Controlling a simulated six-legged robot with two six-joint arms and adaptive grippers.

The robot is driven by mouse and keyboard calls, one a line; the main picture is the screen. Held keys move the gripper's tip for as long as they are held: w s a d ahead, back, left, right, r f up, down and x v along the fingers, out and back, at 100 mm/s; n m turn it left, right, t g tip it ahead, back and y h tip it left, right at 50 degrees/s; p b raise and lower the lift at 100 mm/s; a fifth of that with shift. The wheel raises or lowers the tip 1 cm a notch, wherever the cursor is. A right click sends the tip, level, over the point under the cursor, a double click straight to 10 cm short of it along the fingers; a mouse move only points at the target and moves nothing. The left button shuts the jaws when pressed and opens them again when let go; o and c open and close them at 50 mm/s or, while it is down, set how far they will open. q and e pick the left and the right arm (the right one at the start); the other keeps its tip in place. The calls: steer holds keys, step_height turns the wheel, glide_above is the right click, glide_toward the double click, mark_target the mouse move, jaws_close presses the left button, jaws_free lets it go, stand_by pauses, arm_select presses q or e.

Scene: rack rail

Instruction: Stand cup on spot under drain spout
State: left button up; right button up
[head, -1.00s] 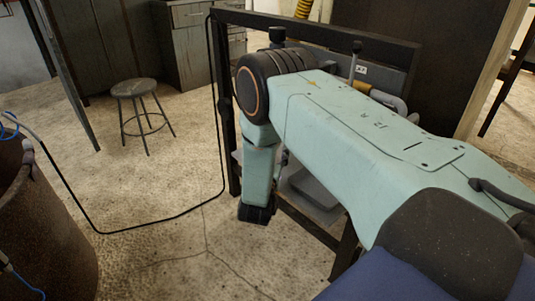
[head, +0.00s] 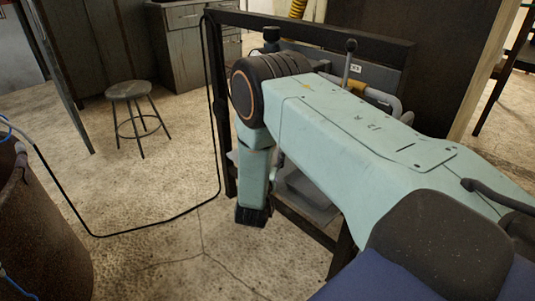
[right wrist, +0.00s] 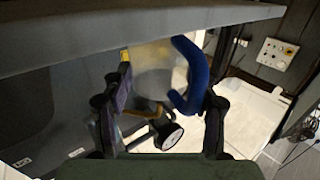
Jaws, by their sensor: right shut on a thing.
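In the right wrist view a translucent cup (right wrist: 155,68) with a thick blue handle (right wrist: 188,80) is between the fingers of my right gripper (right wrist: 160,85), which is shut on it. The handle is on the right side of the cup. The cup's base and what is beneath it are hidden. In the head view my mint-green right arm covers this area, and neither the cup nor the gripper fingers can be made out. I cannot pick out the drain spout or the spot with certainty. My left gripper is not in view.
A dark rack frame (head: 330,32) stands around my right arm; its rail (right wrist: 130,35) crosses close above the cup. A round gauge (right wrist: 168,135) is close to the gripper. A pale tray (right wrist: 250,105) lies right. A stool (head: 130,90) and rusty drum (head: 35,235) stand left.

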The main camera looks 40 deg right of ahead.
steer(key=shift+f, duration=0.2)
steer(key=o, duration=1.2)
steer(key=v, duration=1.2)
steer(key=x, duration=1.2)
steer(key=shift+r, duration=0.25)
